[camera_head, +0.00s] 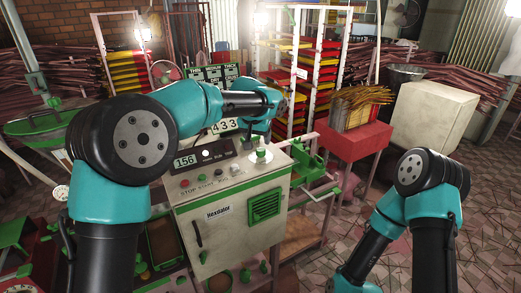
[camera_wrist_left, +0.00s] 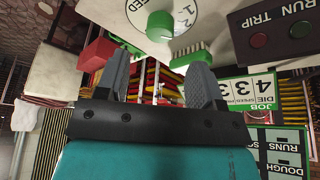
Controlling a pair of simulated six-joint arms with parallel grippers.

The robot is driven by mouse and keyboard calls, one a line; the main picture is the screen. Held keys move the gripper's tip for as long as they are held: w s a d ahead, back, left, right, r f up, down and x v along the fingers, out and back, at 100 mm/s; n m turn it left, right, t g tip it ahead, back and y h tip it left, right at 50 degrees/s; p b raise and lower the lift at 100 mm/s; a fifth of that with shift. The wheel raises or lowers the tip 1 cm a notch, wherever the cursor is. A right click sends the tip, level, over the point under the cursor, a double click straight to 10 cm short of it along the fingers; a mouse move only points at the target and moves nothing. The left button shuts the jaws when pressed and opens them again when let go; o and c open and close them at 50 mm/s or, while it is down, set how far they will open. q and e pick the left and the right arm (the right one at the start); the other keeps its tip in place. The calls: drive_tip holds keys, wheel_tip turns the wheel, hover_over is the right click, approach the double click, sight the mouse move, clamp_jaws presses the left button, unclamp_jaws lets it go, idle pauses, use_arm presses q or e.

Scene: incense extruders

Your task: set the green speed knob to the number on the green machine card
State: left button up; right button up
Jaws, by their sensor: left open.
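The green speed knob (camera_head: 261,155) stands on a round white dial on top of the cream and green machine (camera_head: 225,215). In the left wrist view the knob (camera_wrist_left: 160,26) shows close up on its dial (camera_wrist_left: 182,14), with the digits 1 and 2 legible. My left gripper (camera_wrist_left: 160,62) is open and empty, its two grey fingers apart, with the knob just beyond the fingertips; I see no contact. The green-edged card (camera_head: 225,126) behind the panel reads 4 3 3 and is partly covered by my left arm; it appears upside down in the wrist view (camera_wrist_left: 250,88).
A display (camera_head: 187,161) reading 156 and a row of buttons sit left of the knob. A green bracket (camera_head: 312,165) and a red stand (camera_head: 355,142) with incense sticks are to the right.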

sight(261, 149)
use_arm(q)
drive_tip(key=x, duration=0.7)
drive_tip(key=shift+f, duration=0.15)
drive_tip(key=c, duration=0.9)
